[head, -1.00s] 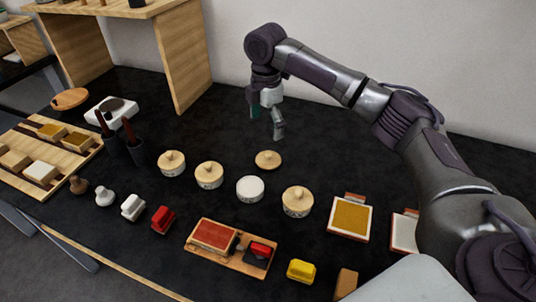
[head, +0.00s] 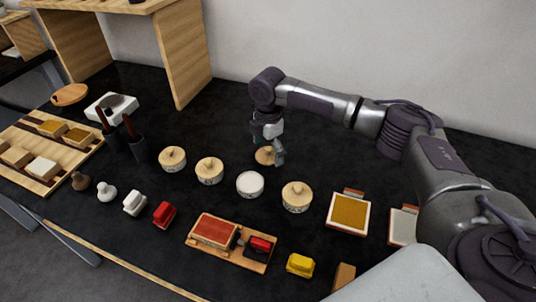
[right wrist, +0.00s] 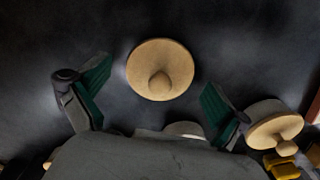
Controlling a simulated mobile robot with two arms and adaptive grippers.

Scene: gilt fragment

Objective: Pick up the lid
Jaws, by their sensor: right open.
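The lid (head: 264,155) is a round pale-wood disc with a knob on top. It lies on the dark table behind a white open jar (head: 250,184). My right gripper (head: 268,155) is low over the lid and partly covers it in the head view. In the right wrist view the lid (right wrist: 160,70) shows whole, ahead of and between the two green-padded fingers of the open right gripper (right wrist: 155,95). The fingers do not touch the lid. My left gripper is not in view.
Lidded jars stand close by, two to the left (head: 209,170) and one to the right (head: 297,197). A red pad on a wooden tray (head: 255,262), coloured blocks and framed pads lie nearer the front. The table behind the lid is clear.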

